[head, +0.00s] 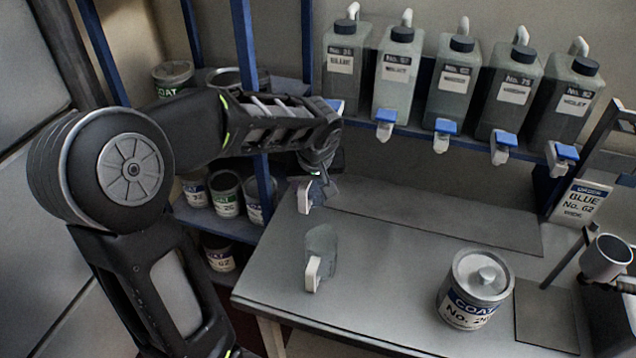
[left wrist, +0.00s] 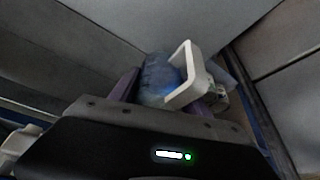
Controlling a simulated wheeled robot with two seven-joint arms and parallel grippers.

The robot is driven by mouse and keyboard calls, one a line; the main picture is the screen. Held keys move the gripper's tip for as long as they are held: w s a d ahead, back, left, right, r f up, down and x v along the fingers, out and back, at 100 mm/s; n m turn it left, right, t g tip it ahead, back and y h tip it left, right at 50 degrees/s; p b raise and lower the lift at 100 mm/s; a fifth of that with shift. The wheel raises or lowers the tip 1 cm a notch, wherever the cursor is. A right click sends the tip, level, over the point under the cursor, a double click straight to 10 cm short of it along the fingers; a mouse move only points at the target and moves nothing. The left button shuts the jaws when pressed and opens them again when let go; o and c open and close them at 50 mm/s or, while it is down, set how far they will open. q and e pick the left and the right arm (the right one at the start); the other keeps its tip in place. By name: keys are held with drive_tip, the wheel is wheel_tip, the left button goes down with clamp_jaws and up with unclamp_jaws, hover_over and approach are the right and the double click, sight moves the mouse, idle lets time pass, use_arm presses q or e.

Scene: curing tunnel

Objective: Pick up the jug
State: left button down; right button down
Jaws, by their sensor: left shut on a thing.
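My left gripper (head: 318,172) is over the back left corner of the bench, with my arm reaching in from the left. It is shut on a small grey-blue jug with a white handle (head: 304,196). In the left wrist view the held jug (left wrist: 157,78) sits between the two fingers, its white handle facing the camera. In the head view the gripper hides part of it, and I cannot tell its height above the bench. A second grey jug (head: 321,241) with a white handle stands upright on the bench nearer the front. My right gripper is not in view.
A lidded COAT can (head: 479,290) stands on the bench (head: 390,270) at right. Several jerrycans with blue-handled taps (head: 447,127) line the shelf behind. An order card (head: 583,203) and a small metal cup (head: 606,257) are at right. Cans fill the left rack. The bench middle is clear.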

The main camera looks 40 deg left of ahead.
sight(309, 194)
use_arm(q)
drive_tip(key=shift+s+d+r+b, duration=0.1)
drive_tip(key=shift+s+d+r, duration=0.15)
drive_tip(key=shift+s, duration=0.25)
drive_tip(key=shift+s+d+r+b, duration=0.1)
drive_tip(key=shift+s+r, duration=0.2)
drive_tip(key=shift+s, duration=0.2)
drive_tip(key=shift+s+d+r+b, duration=0.1)
drive_tip(key=shift+s+d+r, duration=0.15)
drive_tip(key=shift+s, duration=0.25)
